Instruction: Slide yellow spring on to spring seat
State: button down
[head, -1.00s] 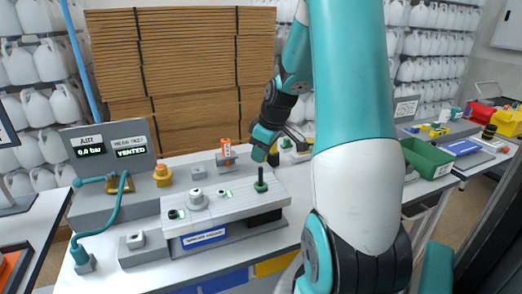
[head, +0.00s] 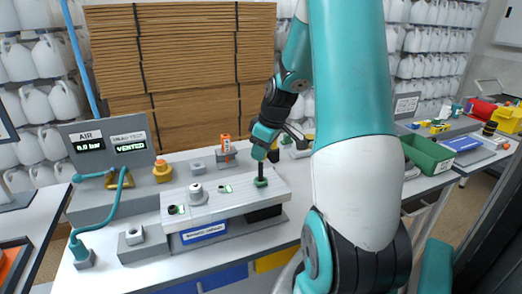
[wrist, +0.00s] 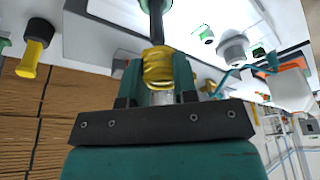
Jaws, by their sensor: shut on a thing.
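The yellow spring (wrist: 158,70) is gripped between the two teal fingers of my gripper (wrist: 157,78) in the wrist view. A black upright rod (wrist: 155,18) meets the spring's far end; I cannot tell how far the rod reaches into the coils. In the head view my gripper (head: 260,151) is over the top of the rod (head: 261,171). The rod stands on a green seat (head: 261,183) at the right end of the grey fixture block. The spring cannot be made out in the head view, where my gripper hides it.
The fixture (head: 205,234) also bears a grey cylindrical part (head: 197,193) and small black and green pieces. An orange-topped block (head: 226,147) stands behind it. The air panel (head: 105,145) is at left, a green bin (head: 427,157) at right.

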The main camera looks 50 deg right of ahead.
aim_at(261, 182)
jog(key=shift+f, duration=0.15)
jog(key=shift+f+b, duration=2.75)
jog(key=shift+f, duration=0.6)
jog(key=c, duration=0.8)
grip_release()
jog(key=shift+r, duration=0.1)
